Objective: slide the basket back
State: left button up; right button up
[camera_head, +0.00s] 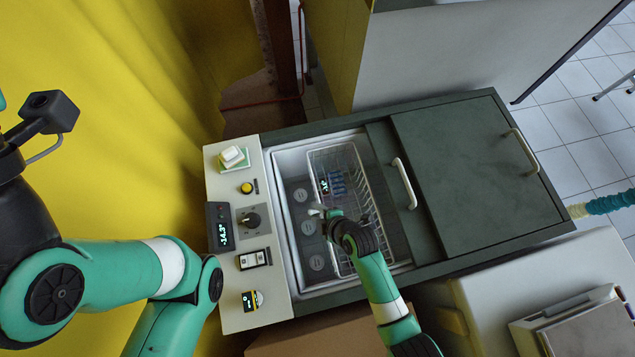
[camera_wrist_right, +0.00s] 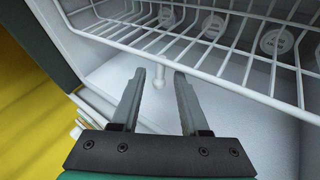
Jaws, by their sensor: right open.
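The white wire basket (camera_head: 347,160) hangs inside the open chest freezer (camera_head: 283,168), with several small dark and blue packs in it. In the right wrist view the basket (camera_wrist_right: 210,69) spans the upper part, its wires running just beyond my fingertips. My right gripper (camera_head: 318,212) reaches down into the opening at the basket's left side. Its jaws are open (camera_wrist_right: 159,73), with a small white peg (camera_wrist_right: 159,78) showing between and beyond the tips. No basket wire is visibly between the fingers. My left gripper is out of the picture; only arm links show at left.
A grey-green lid (camera_head: 465,170) covers the freezer's right part, with a white handle (camera_head: 403,183) near the opening. Left of the opening is a control panel (camera_head: 273,295) with a knob (camera_head: 250,219) and display (camera_head: 221,228). Round discs (camera_head: 301,195) line the freezer floor.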

jog(key=shift+c, duration=0.3)
grip_shut()
dwell(1.1)
